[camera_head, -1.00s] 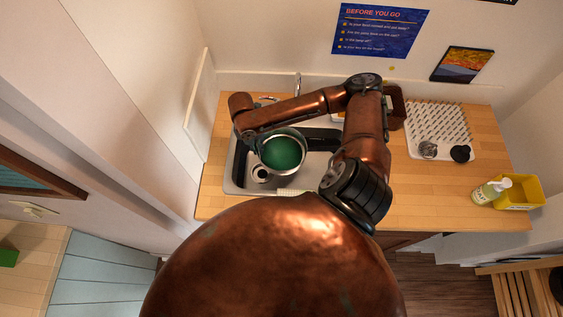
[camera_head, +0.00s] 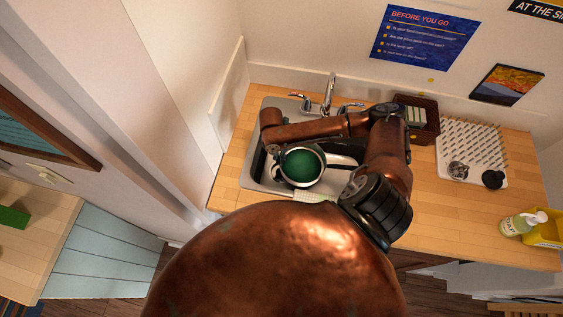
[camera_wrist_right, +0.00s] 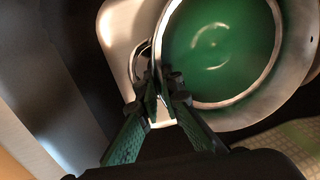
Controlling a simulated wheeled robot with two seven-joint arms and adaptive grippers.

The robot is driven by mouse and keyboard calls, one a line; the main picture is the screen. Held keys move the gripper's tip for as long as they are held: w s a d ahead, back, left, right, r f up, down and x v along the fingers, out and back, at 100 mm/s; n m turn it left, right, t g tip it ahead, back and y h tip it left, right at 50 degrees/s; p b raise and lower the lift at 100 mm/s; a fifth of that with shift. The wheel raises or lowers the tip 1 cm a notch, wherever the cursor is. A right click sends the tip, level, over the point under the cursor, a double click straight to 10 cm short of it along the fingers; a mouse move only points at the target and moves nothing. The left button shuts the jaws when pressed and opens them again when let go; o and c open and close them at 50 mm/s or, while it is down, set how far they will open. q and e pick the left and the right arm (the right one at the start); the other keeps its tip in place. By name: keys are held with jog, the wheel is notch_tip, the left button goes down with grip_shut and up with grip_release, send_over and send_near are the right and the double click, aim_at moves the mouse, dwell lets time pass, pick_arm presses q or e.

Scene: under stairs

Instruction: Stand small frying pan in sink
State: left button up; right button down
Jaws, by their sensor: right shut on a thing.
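The small frying pan (camera_head: 302,166), green inside with a pale metal rim, is over or in the sink (camera_head: 253,180). I cannot tell whether it touches the basin. Its open face points up towards the head camera, and it fills the upper right of the right wrist view (camera_wrist_right: 215,50). My right gripper (camera_head: 283,152) is at the pan's far left side, partly hidden by my own arm in the head view. My left gripper is not in view.
A tap (camera_head: 330,92) stands behind the sink. To the right are a brown rack (camera_head: 428,120), a white peg drying board (camera_head: 480,135), a soap bottle (camera_head: 520,223) and a yellow caddy (camera_head: 545,233). The wooden counter (camera_head: 450,215) is clear in front. A wall borders the left.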

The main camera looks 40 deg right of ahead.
jog(key=shift+f, duration=1.75)
jog(key=shift+f, duration=0.15)
jog(key=c, duration=2.1)
grip_release()
notch_tip(320, 180, up, 12)
jog(key=shift+w+a, duration=0.45)
